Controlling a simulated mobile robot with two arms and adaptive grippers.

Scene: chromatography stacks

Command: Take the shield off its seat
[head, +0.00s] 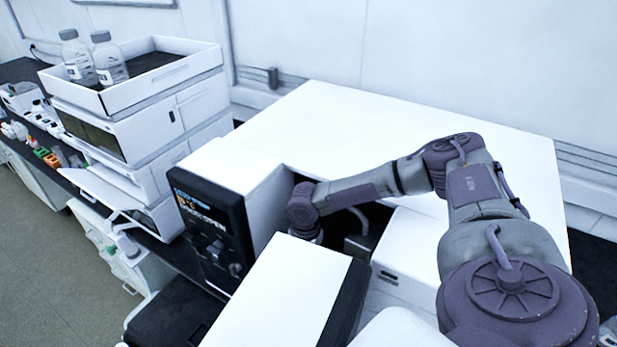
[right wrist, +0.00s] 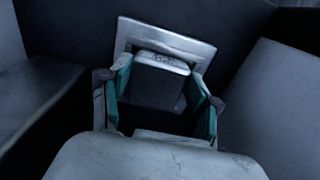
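The shield (right wrist: 158,80) is a dark block with a pale, rounded top edge. In the right wrist view it stands against a pale rectangular plate (right wrist: 190,45), which looks like its seat. My right gripper (right wrist: 161,78) has its two teal-padded fingers on either side of the shield. The fingers are apart, with narrow dark gaps beside the block; whether a tip touches it is hard to tell. In the head view my right arm reaches into a recess between white instrument housings, and its gripper is hidden there. My left gripper is not in view.
A white box with a dark front (head: 212,225) stands left of the recess, and a white-topped unit (head: 285,290) lies in front. A broad white top (head: 400,120) spreads behind. At left, stacked modules carry a tray (head: 190,64) with two bottles (head: 110,60).

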